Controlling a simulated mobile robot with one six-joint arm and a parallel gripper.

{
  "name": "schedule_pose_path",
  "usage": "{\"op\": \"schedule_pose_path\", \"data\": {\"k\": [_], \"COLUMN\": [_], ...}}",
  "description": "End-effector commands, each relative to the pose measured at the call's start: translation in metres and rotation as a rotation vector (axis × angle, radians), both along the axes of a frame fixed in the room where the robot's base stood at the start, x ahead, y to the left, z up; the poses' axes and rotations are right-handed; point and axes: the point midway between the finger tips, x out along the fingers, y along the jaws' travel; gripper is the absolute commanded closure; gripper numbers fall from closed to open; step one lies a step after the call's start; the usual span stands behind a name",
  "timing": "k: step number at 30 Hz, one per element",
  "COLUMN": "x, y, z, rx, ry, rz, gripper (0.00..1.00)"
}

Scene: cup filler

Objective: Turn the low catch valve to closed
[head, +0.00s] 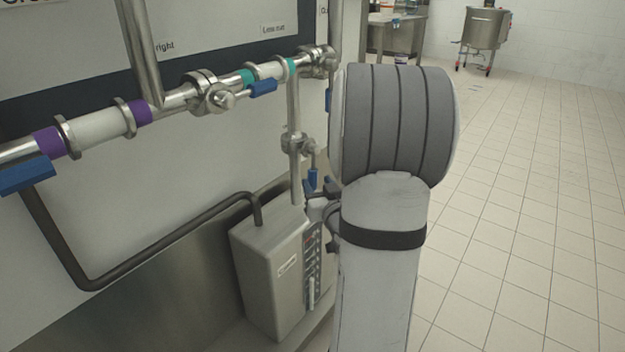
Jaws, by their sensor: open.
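A steel valve (297,143) sits low on a vertical drop pipe, which I take to be the low catch valve. Its blue handle (313,179) hangs straight down, beside and roughly parallel to the pipe. My gripper (311,191) is open, close to the lower end of that blue handle. The jaws are small and dark here, and I cannot tell whether they touch the handle or are around it. My arm hides part of the gripper and the area to its right.
A horizontal steel pipe with a blue-handled valve (212,93) runs above. Another blue handle (25,175) is at far left. A grey box unit (268,275) stands below the drop pipe, with a dark bent pipe (170,243). Tiled floor (540,220) at right is free.

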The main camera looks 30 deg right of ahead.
Motion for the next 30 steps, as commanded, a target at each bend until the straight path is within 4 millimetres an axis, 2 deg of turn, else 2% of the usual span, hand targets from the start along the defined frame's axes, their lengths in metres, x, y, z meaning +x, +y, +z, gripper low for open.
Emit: {"op": "schedule_pose_path", "data": {"k": [3, 9, 19, 30], "x": [0.020, 0.040, 0.044, 0.044], "y": [-0.004, -0.010, -0.011, -0.011], "z": [-0.002, -0.001, 0.000, 0.000], "rx": [0.000, -0.001, -0.001, -0.001], "ry": [-0.001, -0.001, 0.000, 0.000], "rz": [0.002, 0.001, -0.001, -0.001], "gripper": [0.56, 0.56, 0.56, 0.86]}}
